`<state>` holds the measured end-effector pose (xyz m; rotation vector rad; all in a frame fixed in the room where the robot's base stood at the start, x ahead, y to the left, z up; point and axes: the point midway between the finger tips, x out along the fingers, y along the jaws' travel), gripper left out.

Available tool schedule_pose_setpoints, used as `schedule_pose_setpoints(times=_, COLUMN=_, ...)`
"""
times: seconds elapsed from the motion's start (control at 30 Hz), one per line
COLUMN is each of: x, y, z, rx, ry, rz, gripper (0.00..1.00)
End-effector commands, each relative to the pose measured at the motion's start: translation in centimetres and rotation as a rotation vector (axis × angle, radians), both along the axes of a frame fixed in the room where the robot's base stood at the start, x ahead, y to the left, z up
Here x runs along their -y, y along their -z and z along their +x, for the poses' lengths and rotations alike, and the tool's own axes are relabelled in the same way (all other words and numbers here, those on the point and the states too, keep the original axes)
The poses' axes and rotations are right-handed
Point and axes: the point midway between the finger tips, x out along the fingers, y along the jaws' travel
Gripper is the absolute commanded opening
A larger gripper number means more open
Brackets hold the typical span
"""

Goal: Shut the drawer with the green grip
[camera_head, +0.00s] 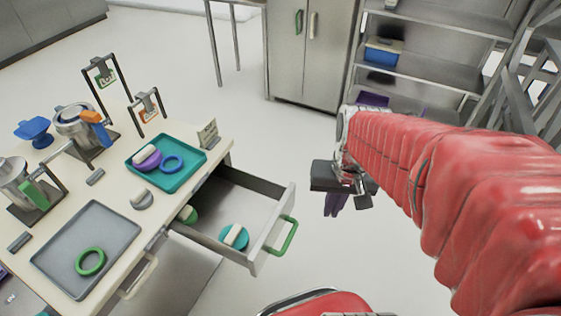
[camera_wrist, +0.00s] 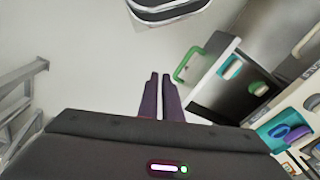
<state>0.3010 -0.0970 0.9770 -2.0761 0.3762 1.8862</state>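The drawer (camera_head: 262,240) with the green grip (camera_head: 281,236) stands pulled out from the right side of the workbench. Inside it lie a teal-and-white item (camera_head: 234,237) and a green item (camera_head: 188,214). In the wrist view the drawer (camera_wrist: 213,85) and its green grip (camera_wrist: 184,66) are at the upper right. My gripper (camera_head: 334,206) is in the air to the right of the drawer, apart from the grip. In the wrist view its purple fingers (camera_wrist: 160,76) are close together with nothing between them.
The workbench top (camera_head: 115,190) holds a teal tray (camera_head: 190,177), a grey tray (camera_head: 112,235) and several tools. A cream handle (camera_head: 139,278) sits on its front. A metal cabinet (camera_head: 310,60) and shelves (camera_head: 430,68) stand behind. The floor around my gripper is clear.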

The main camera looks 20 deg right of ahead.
Motion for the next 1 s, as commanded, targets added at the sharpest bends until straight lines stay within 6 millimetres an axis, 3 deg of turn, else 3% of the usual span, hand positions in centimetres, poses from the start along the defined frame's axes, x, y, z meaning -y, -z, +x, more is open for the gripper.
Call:
schedule_pose_setpoints(times=0.5, x=3.0, y=7.4, z=-1.9, rx=-0.239, ry=0.299, rz=0.251, gripper=0.0)
schedule_pose_setpoints(times=1.0, x=3.7, y=13.5, z=-3.6, rx=-0.419, ry=0.605, rz=0.565, gripper=0.0)
